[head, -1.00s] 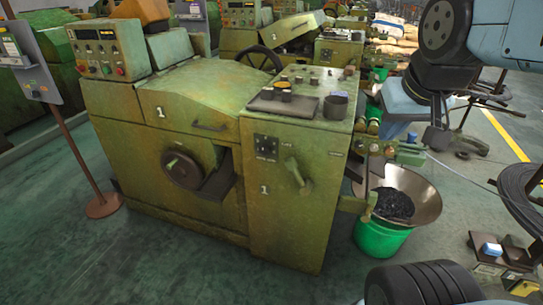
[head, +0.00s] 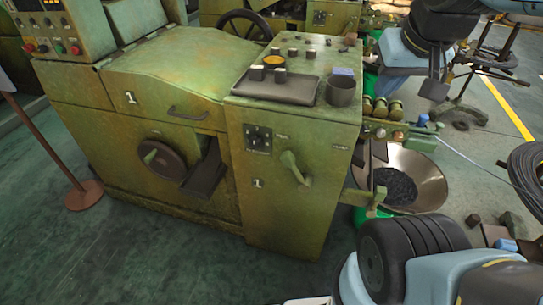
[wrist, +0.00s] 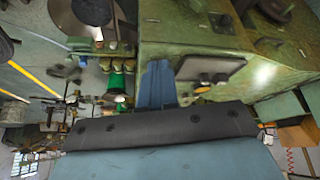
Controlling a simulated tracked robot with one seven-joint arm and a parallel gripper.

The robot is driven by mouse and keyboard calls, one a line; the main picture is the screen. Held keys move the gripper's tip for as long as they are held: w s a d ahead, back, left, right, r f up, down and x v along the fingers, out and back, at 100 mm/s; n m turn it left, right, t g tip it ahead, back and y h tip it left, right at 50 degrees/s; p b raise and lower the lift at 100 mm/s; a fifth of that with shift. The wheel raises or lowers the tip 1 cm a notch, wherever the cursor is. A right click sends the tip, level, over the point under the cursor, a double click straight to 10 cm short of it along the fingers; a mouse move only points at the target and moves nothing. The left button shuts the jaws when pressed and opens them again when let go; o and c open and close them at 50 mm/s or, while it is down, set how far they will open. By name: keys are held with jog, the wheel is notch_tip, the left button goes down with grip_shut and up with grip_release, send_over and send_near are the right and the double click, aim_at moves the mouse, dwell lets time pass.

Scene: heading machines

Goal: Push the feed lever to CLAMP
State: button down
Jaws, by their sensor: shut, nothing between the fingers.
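The feed lever (head: 294,168) is a pale green handle on the front panel of the green machine (head: 283,205), marked 1. It slants from its pivot down to the right. The panel lettering near it is too small to read. My gripper (head: 436,90) hangs at the upper right of the head view, to the right of the machine and well apart from the lever. In the wrist view my gripper's fingers (wrist: 157,84) are together with nothing held. The lever cannot be made out in the wrist view.
A tray (head: 272,91) and a dark cup (head: 341,92) stand on the machine top. A wide metal basin (head: 425,180) stands to the machine's right, with rollers and fittings above it. A handwheel (head: 162,158) projects from the front. The floor in front is clear.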

jog(key=w+a+f+n+g+h, duration=0.2)
jog(key=w+a+f+g+h, duration=0.2)
jog(key=w+a+f, duration=0.5)
jog(key=w+a+f+n+g+h, duration=0.1)
jog(key=w+a+f+g+h, duration=0.4)
jog(key=f, duration=0.5)
jog(key=a+f+n+t+h, duration=0.45)
jog(key=a+f+t, duration=0.3)
jog(key=f, duration=0.45)
jog(key=a+f+n+t+h, duration=0.3)
jog(key=a+f+t+h, duration=0.35)
jog(key=a+f, duration=0.4)
jog(key=w+d+r, duration=0.1)
jog(key=d+r, duration=0.1)
jog(key=d, duration=0.4)
jog(key=w+d+r, duration=0.1)
jog(key=w+d, duration=0.1)
jog(key=d, duration=0.5)
jog(key=shift+r+y, duration=0.3)
jog(key=shift+r, duration=0.1)
